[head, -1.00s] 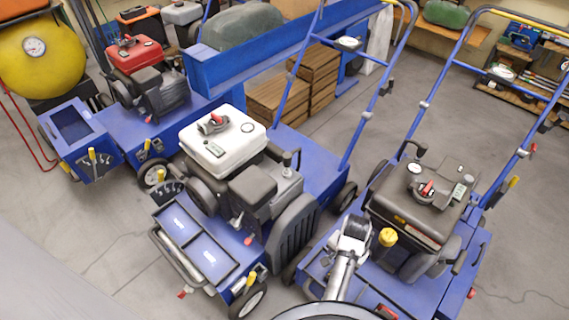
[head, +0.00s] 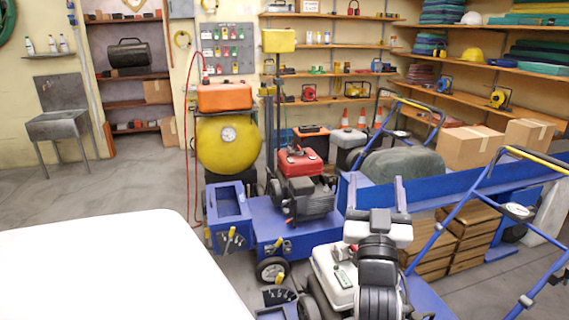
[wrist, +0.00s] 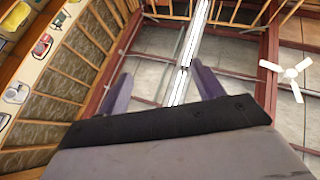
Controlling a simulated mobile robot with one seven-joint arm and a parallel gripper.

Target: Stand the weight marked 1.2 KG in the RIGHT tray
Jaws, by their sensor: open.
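My gripper (head: 376,193) is raised at the lower middle of the head view with its fingers pointing up. It is open and empty; its two fingers also stand apart in the wrist view (wrist: 163,86) with only the ceiling beyond them. I cannot make out a weight marked 1.2 KG in either view. An open blue tray (head: 247,212) is on the front of the machine with the red engine, and looks empty. I cannot tell which tray counts as the right one. The fronts of the nearer machines are cut off or hidden.
The white-tanked machine (head: 333,281) stands close below my arm. A blue handlebar (head: 456,222) rises at the right. A yellow round tank (head: 222,150) stands behind the blue tray. Shelves (head: 345,101) line the back wall. Open floor (head: 110,185) lies at the left.

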